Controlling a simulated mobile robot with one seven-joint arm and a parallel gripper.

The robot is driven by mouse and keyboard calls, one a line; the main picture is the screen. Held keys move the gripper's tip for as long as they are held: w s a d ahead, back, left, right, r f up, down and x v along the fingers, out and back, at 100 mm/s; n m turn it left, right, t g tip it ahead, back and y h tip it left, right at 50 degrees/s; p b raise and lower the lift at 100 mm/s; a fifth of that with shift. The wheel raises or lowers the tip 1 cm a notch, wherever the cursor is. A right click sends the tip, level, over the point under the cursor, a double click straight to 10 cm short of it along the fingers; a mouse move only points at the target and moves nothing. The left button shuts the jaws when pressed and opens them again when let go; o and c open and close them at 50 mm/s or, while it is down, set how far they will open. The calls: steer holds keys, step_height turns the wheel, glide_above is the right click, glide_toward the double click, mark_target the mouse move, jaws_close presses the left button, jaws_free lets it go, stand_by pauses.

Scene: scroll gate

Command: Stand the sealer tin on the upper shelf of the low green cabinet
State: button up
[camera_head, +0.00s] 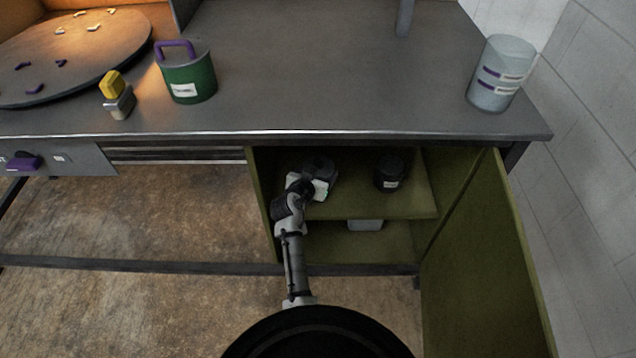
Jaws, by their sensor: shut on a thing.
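The low green cabinet (255,203) stands under the bench with its door open. My arm reaches in over its upper shelf (360,208). My gripper (318,172) is shut on a dark round tin (319,162), which I take as the sealer tin; no label on it is readable. It is at the left part of the upper shelf, and the hand hides its lower part. I cannot tell whether its base touches the shelf. A second dark tin (390,174) with a small pale label stands upright to its right, apart from it.
The open door (485,265) sticks out at the right. A pale container (365,225) sits on the lower shelf. On the bench (330,70) are a green canister (188,80), a pale blue canister (501,75), a yellow-topped item (115,95) and a turntable (75,50).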

steer(key=shift+f, duration=1.95)
steer(key=shift+f, duration=0.1)
steer(key=o, duration=1.3)
steer(key=v, duration=1.2)
steer(key=shift+b, duration=0.35)
steer(key=shift+a, duration=0.1)
